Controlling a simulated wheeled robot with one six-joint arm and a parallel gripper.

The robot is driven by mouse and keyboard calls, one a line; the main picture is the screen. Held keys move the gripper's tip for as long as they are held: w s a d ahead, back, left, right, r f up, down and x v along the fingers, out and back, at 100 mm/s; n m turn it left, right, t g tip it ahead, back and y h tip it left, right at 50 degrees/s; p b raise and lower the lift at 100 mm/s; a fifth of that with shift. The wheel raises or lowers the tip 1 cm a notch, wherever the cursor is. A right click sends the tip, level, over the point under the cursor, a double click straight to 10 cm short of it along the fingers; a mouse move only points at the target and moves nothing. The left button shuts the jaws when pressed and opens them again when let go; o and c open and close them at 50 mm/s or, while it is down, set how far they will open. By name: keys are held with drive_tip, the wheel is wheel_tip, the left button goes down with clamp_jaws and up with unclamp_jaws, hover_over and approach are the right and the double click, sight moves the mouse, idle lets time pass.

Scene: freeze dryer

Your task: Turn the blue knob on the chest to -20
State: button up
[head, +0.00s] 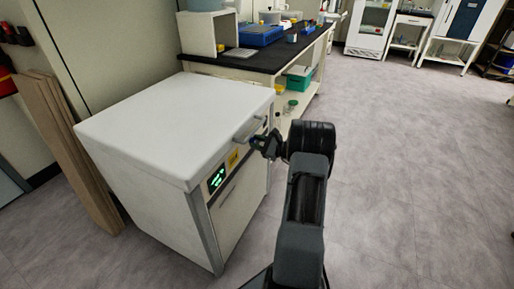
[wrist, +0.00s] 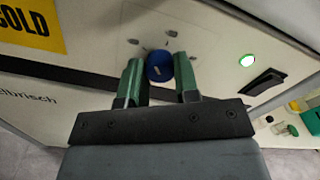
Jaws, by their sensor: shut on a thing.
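The white chest (head: 165,115) stands at the left in the head view, with its lid closed and a green-lit display (head: 217,178) on its front. The blue knob (wrist: 159,66) is on the chest's front panel in the wrist view. My gripper (wrist: 160,72) reaches the panel, with its two green fingers on either side of the knob and shut on it. In the head view my gripper (head: 258,144) is at the upper right of the chest's front, where it hides the knob. The knob's pointer and scale are too small to read.
In the wrist view a yellow label (wrist: 32,26), a lit green button (wrist: 247,60) and a black switch (wrist: 263,82) are on the same panel. The lid handle (head: 248,130) juts out close above my gripper. A black-topped bench (head: 245,62) stands behind the chest; the floor at the right is clear.

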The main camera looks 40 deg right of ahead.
drive_tip(key=shift+f+n+b, duration=0.15)
drive_tip(key=shift+n+b, duration=2.45)
drive_tip(key=shift+n, duration=0.3)
drive_tip(key=o, duration=0.9)
drive_tip(key=shift+o, duration=0.2)
drive_tip(key=p+v, duration=0.3)
drive_tip(key=v, duration=1)
drive_tip(key=shift+s+p, duration=0.3)
drive_tip(key=shift+s, duration=0.05)
